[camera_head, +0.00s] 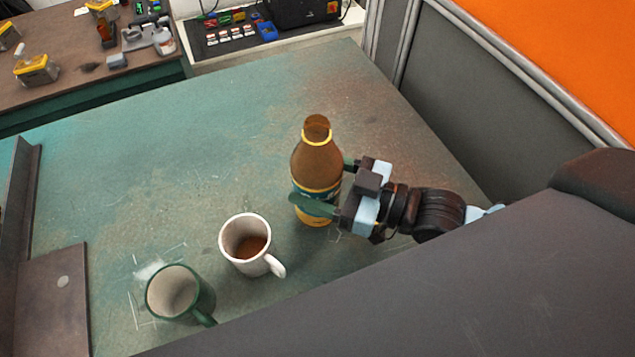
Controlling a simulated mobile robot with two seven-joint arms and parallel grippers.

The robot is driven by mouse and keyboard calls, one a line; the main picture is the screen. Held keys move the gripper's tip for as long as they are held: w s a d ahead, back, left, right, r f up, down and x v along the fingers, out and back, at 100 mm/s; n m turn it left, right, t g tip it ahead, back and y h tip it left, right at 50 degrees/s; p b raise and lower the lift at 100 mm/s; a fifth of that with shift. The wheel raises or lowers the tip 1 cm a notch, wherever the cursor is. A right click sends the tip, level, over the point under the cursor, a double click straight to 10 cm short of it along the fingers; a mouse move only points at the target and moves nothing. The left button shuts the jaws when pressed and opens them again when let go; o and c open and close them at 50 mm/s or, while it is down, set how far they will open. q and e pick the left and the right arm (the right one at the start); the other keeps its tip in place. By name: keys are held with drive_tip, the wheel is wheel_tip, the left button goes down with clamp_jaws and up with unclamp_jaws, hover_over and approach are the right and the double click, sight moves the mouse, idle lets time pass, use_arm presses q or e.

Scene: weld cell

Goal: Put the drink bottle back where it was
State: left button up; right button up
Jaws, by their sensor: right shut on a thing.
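The drink bottle (316,167), brown with yellow bands and a dark label, is upright on the green table (180,165), right of the middle. Its neck looks open at the top. My right gripper (325,188) comes in from the right and is shut on the bottle's body, with one green finger across its front. I cannot tell whether the bottle's base touches the table. My left gripper is not in view.
A white mug (232,262) with brown liquid stands left of and nearer than the bottle. A green mug (172,300) stands further left beside white corner marks. A dark metal angle (50,290) is at the left edge. A grey panel (465,110) borders the right. The table's far part is clear.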

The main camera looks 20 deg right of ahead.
drive_tip(key=shift+f, duration=0.95)
drive_tip(key=shift+f, duration=0.15)
drive_tip(key=o, duration=1.3)
drive_tip(key=shift+s, duration=0.1)
drive_tip(key=v, duration=1.2)
